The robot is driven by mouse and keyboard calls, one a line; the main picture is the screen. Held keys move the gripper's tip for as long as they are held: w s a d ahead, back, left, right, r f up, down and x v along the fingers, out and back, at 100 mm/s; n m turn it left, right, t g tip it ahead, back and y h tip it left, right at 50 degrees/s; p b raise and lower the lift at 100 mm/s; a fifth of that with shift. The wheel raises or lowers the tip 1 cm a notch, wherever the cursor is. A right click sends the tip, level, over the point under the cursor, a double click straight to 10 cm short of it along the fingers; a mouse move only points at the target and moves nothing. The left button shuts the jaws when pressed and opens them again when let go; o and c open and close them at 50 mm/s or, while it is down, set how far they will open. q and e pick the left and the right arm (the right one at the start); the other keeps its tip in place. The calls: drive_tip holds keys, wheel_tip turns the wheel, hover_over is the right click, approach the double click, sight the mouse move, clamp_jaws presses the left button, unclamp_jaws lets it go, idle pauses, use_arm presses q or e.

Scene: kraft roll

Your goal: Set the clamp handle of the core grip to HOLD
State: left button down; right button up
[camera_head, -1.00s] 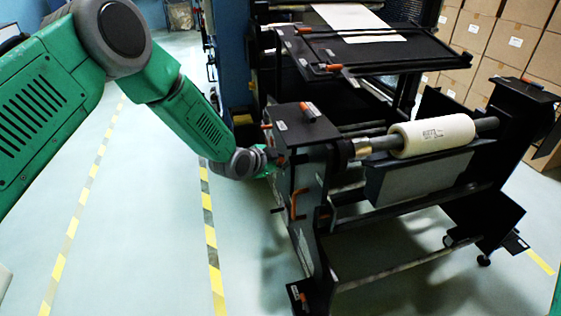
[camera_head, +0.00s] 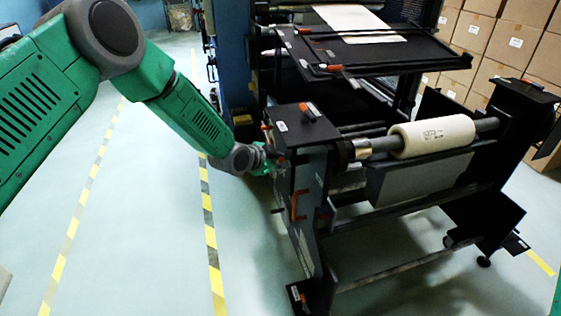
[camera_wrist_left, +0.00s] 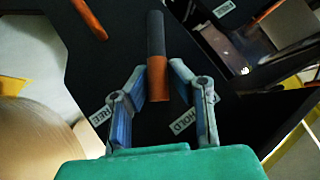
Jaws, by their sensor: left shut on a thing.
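My left gripper (camera_head: 274,158) is at the left side of the black roll stand, mostly hidden by my wrist in the head view. In the left wrist view my left gripper (camera_wrist_left: 157,66) is shut on the clamp handle (camera_wrist_left: 156,35), a dark bar with an orange section between the fingers. The handle lies straight up and down in that view. A FREE label (camera_wrist_left: 103,117) is at lower left and a HOLD label (camera_wrist_left: 183,124) at lower right, with the handle's orange end between them. My right gripper is not in view.
A kraft roll (camera_head: 432,137) sits on a shaft across the stand (camera_head: 310,128). An orange handle (camera_head: 294,204) sticks out on the stand's left side. A black shelf (camera_head: 400,53) is behind. Stacked boxes (camera_head: 500,40) stand at right. The floor at left is clear.

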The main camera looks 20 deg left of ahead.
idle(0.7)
use_arm(q)
drive_tip(key=c, duration=1.5)
unclamp_jaws()
drive_tip(key=shift+f, duration=0.1)
drive_tip(key=shift+o, duration=0.2)
drive_tip(key=v, duration=1.2)
drive_tip(key=shift+w+a, duration=0.15)
